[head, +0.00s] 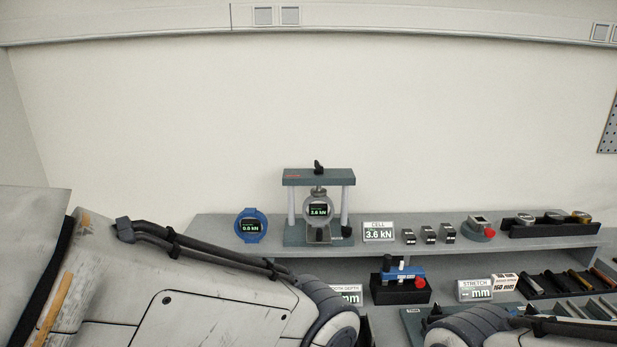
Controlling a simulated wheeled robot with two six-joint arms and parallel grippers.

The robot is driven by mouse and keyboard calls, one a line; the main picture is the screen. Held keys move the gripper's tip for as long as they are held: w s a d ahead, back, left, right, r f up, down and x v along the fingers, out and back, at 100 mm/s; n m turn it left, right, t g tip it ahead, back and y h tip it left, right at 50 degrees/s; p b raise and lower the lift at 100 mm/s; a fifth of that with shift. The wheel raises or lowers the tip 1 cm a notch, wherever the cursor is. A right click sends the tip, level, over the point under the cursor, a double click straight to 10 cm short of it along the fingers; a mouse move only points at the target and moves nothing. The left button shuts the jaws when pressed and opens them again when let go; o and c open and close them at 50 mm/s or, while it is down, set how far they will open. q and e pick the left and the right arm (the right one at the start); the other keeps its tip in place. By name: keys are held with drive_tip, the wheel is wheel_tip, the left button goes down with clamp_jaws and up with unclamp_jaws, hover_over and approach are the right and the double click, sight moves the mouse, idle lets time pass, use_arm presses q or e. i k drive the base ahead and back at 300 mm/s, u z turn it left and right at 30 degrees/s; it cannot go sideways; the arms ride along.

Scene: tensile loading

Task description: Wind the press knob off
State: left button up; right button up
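The press (345,212) stands on the grey shelf, with a dark top beam (300,178) on two light posts and a dark base. The small black press knob (318,165) sits on top of the beam, near its middle. A round grey load cell (309,202) is between the posts below the beam, and its display appears to read 3.6 kN. My arm links cross the lower left and lower right of the head view. Neither gripper shows, so their hold and their distance from the knob are hidden.
A blue round gauge (251,226) stands left of the press on the shelf (555,242). Right of the sign are several small dark blocks (429,235), a red-knobbed device (479,228) and a black rack (548,231). A blue-topped tool (403,273) and trays sit lower. Space above the press is clear.

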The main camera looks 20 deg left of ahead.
sight(319, 170)
drive_tip(key=z, duration=1.1)
drive_tip(key=i, duration=1.35)
drive_tip(key=u, duration=0.6)
